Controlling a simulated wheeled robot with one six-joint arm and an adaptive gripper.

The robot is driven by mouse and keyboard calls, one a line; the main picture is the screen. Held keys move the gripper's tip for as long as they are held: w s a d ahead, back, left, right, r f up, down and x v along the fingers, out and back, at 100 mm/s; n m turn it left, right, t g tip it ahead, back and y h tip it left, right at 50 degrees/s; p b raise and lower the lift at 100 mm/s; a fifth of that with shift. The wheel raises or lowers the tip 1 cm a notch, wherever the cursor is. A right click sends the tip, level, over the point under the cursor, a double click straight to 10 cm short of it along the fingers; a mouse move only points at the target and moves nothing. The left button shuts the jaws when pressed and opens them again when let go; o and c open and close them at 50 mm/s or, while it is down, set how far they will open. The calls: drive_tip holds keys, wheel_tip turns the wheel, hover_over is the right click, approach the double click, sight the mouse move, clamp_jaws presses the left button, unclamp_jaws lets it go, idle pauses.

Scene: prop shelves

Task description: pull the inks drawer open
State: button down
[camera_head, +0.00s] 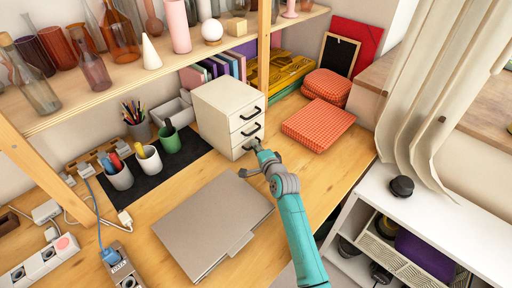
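A small cream drawer unit (222,107) stands on the wooden desk, with three stacked drawers and black bar handles. All three drawers look shut. No label naming the inks drawer can be read. The top handle (250,113) and middle handle (250,130) are clear to see. My gripper (256,147) is at the front of the bottom drawer, close to its handle. The gripper is small and partly hidden by my turquoise arm, so I cannot tell whether its fingers touch or enclose that handle.
A grey folder (212,224) lies on the desk in front of the unit. An orange checked box (317,124) lies to its right. Cups on a black mat (133,181) stand to the left. A shelf (150,68) with glass vases hangs above.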

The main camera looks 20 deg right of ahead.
drive_tip(key=shift+s+d, duration=0.1)
drive_tip(key=s+d, duration=0.2)
drive_tip(key=s, duration=0.2)
drive_tip(key=s+d, duration=0.3)
drive_tip(key=s, duration=0.2)
drive_tip(key=s+d, duration=0.2)
drive_tip(key=s, duration=0.2)
drive_tip(key=shift+s+d, duration=0.3)
drive_tip(key=shift+f, duration=0.1)
drive_tip(key=c, duration=1.2)
unclamp_jaws()
drive_tip(key=shift+s+d, duration=0.1)
drive_tip(key=shift+c, duration=0.2)
drive_tip(key=shift+s, duration=0.1)
drive_tip(key=v, duration=1.1)
drive_tip(key=shift+s+r, duration=0.25)
drive_tip(key=shift+s, duration=0.1)
drive_tip(key=shift+s, duration=0.1)
